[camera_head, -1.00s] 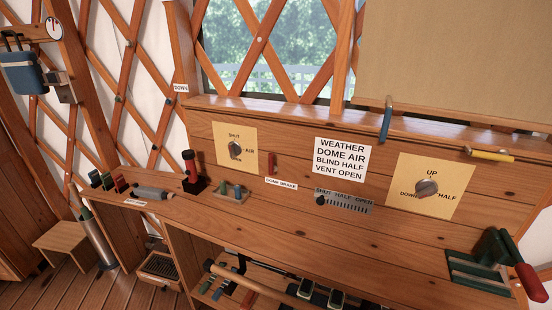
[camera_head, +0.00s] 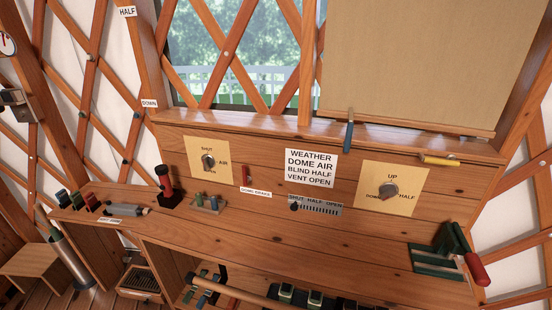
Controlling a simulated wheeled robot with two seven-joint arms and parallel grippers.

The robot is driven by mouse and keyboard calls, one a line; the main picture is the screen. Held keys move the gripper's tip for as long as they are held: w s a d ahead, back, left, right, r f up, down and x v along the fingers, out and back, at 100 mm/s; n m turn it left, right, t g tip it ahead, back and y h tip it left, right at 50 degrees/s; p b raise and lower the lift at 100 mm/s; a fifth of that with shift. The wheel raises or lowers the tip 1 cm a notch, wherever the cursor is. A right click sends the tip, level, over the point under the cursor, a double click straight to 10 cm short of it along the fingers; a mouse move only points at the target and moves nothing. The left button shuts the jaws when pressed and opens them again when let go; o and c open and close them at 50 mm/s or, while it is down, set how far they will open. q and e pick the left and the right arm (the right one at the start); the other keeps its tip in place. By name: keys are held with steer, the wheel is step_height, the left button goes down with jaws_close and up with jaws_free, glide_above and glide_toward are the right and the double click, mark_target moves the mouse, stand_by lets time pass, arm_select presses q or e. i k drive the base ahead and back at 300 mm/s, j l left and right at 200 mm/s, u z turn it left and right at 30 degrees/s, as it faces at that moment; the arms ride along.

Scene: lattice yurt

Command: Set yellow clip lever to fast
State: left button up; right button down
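A small yellow lever (camera_head: 440,160) lies roughly level on the wooden ledge below the right end of the tan blind (camera_head: 410,60). It is the only yellow lever-like thing I see. A darker end shows at its right; no "fast" marking is readable near it. A blue lever or clip (camera_head: 348,136) hangs at the ledge to its left, pointing down. Neither of my grippers is in view, and nothing touches the yellow lever.
A sloped wooden panel carries a left dial (camera_head: 208,162), a right dial (camera_head: 388,190), a white sign (camera_head: 311,168) and a slider (camera_head: 315,206). A green device with a red handle (camera_head: 478,270) stands at the right of the bench.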

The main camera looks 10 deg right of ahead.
mark_target(441, 162)
steer(key=z, duration=1.4)
